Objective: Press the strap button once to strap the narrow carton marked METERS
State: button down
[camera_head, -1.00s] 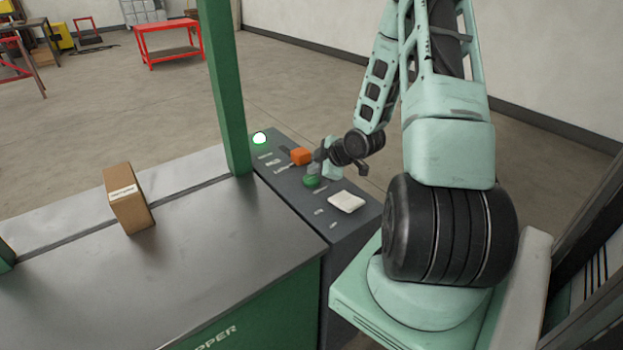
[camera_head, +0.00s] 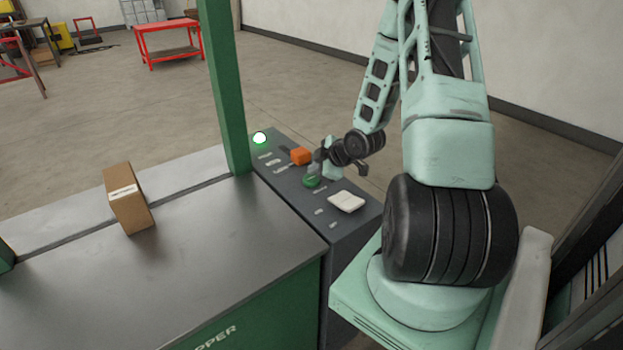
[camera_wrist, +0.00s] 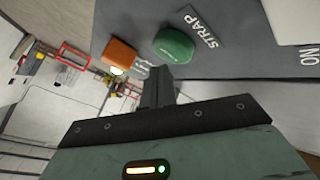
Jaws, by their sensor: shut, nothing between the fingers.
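The narrow brown carton (camera_head: 130,203) stands upright on the strapper's grey table (camera_head: 215,240), to the left of the green post, with a white label whose print is too small to read. No strap shows around it. The green strap button (camera_head: 311,181) sits on the dark control panel; in the wrist view the green button (camera_wrist: 174,46) is beside the printed word STRAP. My gripper (camera_head: 316,168) is shut and empty just over the panel by the button. In the wrist view my fingers (camera_wrist: 158,75) end just short of the green button in the picture; contact cannot be told.
An orange block-shaped control (camera_head: 301,156) is beside the green button, and a lit lamp (camera_head: 260,138) is at the panel's far end. A white pad (camera_head: 346,201) is at the near end. A green post (camera_head: 225,90) rises beside the panel.

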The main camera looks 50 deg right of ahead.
aim_at(315, 180)
jog(key=shift+f, duration=0.4)
jog(key=shift+f+b, duration=0.55)
jog(key=shift+b, duration=0.2)
dwell(0.3)
jog(key=shift+r, duration=0.1)
jog(key=shift+r+p, duration=0.75)
jog(key=shift+r, duration=0.15)
jog(key=shift+r, duration=0.1)
notch_tip(315, 180, up, 5)
jog(key=p, duration=0.4)
dwell(0.9)
